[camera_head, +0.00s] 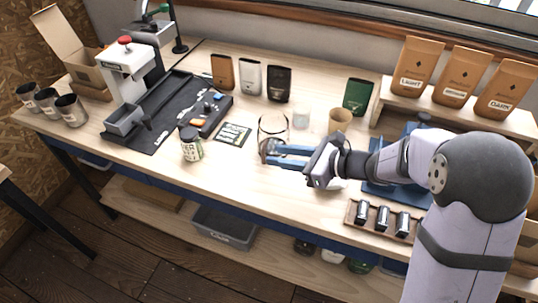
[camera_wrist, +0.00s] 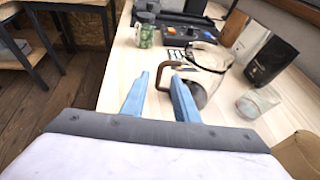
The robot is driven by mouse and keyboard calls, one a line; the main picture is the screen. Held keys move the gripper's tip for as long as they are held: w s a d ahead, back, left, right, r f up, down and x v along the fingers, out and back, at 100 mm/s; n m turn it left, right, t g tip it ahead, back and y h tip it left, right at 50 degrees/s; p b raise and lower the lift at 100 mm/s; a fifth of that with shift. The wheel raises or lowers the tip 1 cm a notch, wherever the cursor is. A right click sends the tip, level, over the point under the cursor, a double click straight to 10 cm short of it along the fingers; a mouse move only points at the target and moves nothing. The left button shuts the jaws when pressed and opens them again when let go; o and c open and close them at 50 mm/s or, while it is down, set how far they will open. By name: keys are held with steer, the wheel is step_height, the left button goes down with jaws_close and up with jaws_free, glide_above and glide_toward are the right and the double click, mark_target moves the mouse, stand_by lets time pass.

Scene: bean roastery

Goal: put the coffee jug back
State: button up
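The coffee jug (camera_head: 273,127) is clear glass with a brown handle and stands upright on the wooden bench, near the middle. In the wrist view the jug (camera_wrist: 208,57) is just ahead of my fingers, with its handle (camera_wrist: 166,66) facing me. My gripper (camera_head: 268,153) reaches in low from the right, its blue fingers pointing at the handle side. In the wrist view my gripper (camera_wrist: 160,80) has its fingers apart, with the handle at or between the tips. I cannot tell whether either finger touches it.
A small glass (camera_head: 301,118) and a paper cup (camera_head: 340,121) stand right of the jug. A labelled jar (camera_head: 191,144) and a dark card (camera_head: 233,134) lie left. Coffee bags (camera_head: 279,84) line the back. A metal-cylinder rack (camera_head: 382,219) sits front right. The bench's front middle is clear.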

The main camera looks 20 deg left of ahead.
steer(key=v, duration=0.6)
steer(key=shift+b, duration=0.3)
steer(key=s+d+f+n+g+h, duration=0.1)
steer(key=s+n, duration=0.1)
steer(key=s+d+n+h+p, duration=0.1)
steer(key=s+d+n, duration=0.1)
steer(key=s, duration=0.1)
steer(key=s+d+f+n+g+h+p, duration=0.1)
steer(key=s+d, duration=0.1)
steer(key=shift+s+d+f+n+g+h, duration=0.1)
steer(key=shift+s+f+n+g+h, duration=0.2)
steer(key=shift+s+n+h, duration=0.1)
steer(key=s+d+n+h+p, duration=0.1)
steer(key=s+d+n+h, duration=0.2)
steer(key=d, duration=0.3)
steer(key=s+d+f+n+h+p, duration=0.1)
steer(key=s+d+n+h+p, duration=0.1)
steer(key=d+n, duration=0.4)
steer(key=s+d+n+h+p, duration=0.1)
steer(key=s+d+n+h, duration=0.2)
steer(key=d, duration=0.5)
steer(key=shift+s+d+f+n+h, duration=0.15)
steer(key=shift+s+f+n+h, duration=0.15)
steer(key=shift+n+h, duration=0.55)
